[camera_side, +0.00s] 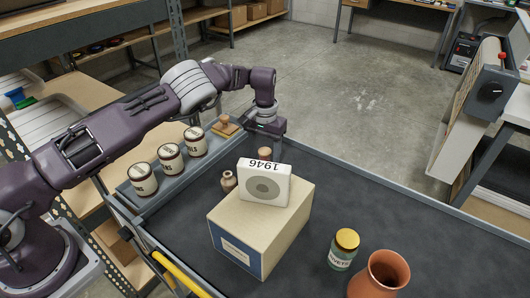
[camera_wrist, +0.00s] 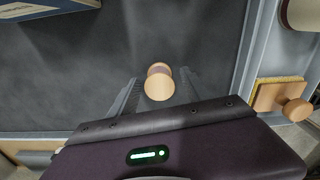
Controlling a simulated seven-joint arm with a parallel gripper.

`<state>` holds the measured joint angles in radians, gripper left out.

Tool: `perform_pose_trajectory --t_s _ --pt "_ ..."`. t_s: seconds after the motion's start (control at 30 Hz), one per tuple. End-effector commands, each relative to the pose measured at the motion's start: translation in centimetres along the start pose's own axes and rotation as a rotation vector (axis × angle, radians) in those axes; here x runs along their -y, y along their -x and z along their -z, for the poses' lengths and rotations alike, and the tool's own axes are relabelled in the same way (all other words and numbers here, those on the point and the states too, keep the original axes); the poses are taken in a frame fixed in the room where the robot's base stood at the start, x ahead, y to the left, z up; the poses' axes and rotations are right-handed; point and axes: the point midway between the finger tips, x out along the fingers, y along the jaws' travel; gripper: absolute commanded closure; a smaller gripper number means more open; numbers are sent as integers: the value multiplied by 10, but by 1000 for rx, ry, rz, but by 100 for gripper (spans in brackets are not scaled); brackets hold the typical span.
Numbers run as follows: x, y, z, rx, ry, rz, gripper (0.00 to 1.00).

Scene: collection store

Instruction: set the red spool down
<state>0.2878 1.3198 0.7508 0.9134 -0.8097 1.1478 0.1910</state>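A small spool (camera_wrist: 159,82) with pale wooden ends and a narrow, dull reddish middle is seen from above in the wrist view. It lies between the two fingers of my gripper (camera_wrist: 158,80), with a visible gap at least on the left side. The fingers look open around it. In the side view the spool (camera_side: 264,154) shows just under my gripper (camera_side: 274,138), upright behind the white 1946 block; its lower part and the fingertips are partly hidden. It appears to stand on the dark mat (camera_side: 345,205), though its base contact is not clear.
A cream box (camera_side: 262,228) carries the white block (camera_side: 265,186) close in front; a small brown bottle (camera_side: 228,181) stands beside it. Several labelled jars (camera_side: 171,160) and a wooden stamp (camera_side: 225,128) line the left ledge. A yellow-lidded jar (camera_side: 343,250) and terracotta vase (camera_side: 380,275) stand right; mat beyond is clear.

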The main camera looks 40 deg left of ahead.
Motion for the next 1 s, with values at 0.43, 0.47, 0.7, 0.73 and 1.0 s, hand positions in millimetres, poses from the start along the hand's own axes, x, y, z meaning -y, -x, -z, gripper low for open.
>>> perform_pose_trajectory --t_s 0.43,0.47,0.7,0.73,1.0 --pt "0 69 1 -6 1 -3 43" --pt "0 76 1 -4 0 -2 43" --pt "0 118 0 -1 1 -1 43" --pt "0 120 0 0 1 0 43" --pt "3 130 0 -6 12 -7 43"
